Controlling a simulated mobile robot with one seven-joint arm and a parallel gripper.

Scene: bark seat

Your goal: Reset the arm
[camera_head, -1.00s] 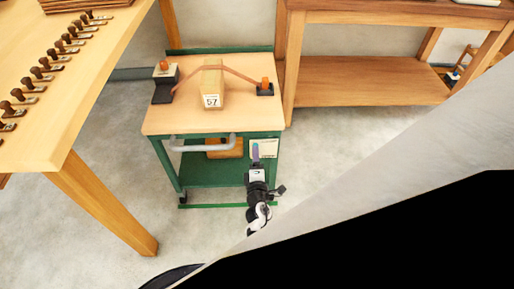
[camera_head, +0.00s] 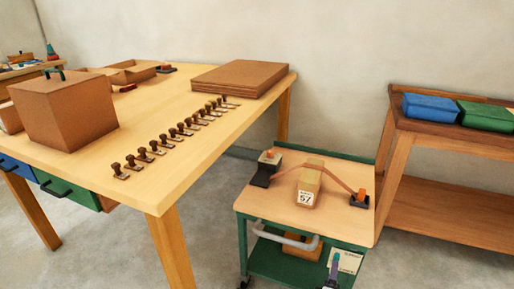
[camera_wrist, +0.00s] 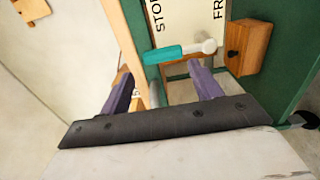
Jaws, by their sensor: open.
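My gripper (camera_wrist: 163,88) is open, its two purple fingers apart with nothing held between them in the wrist view. Beyond the fingertips are a teal lever with a pale round end (camera_wrist: 180,50) and a cream sign with partly cut-off lettering (camera_wrist: 182,20). In the head view only a finger of my gripper (camera_head: 336,262) shows at the bottom edge, low before the front of the green cart (camera_head: 245,250). The rest of my arm is out of that view.
The cart's top carries a wooden block marked 57 (camera_head: 309,184) under a reddish band. A long table (camera_head: 205,160) with several stamps and boxes stands left. A wooden shelf (camera_head: 450,200) with blue and green bins stands right. Bare floor lies between table and cart.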

